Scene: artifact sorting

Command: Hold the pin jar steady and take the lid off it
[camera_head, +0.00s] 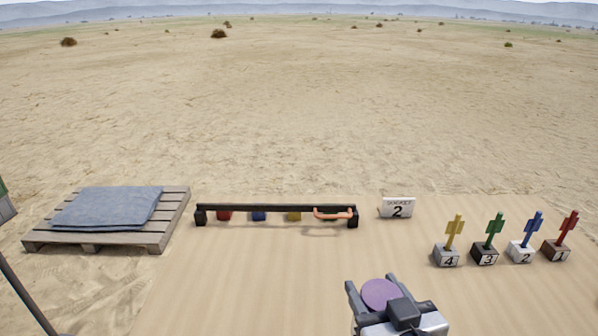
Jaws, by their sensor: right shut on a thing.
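My right gripper (370,282) is at the bottom of the head view, right of centre, over the near part of the tan table. Its two dark fingers are shut on a round purple thing, seen from above as a flat disc (380,295). It looks like the lid of the pin jar. The gripper body covers its near edge. I cannot tell whether a jar is under the disc or whether it touches the table. My left gripper is not in view.
A black rail (280,208) with coloured blocks and an orange handle (333,214) stands behind the gripper. A sign (397,207) reads 2. Several numbered blocks with coloured keys (446,255) stand right. A pallet (170,225) with a grey cloth (105,207) lies left.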

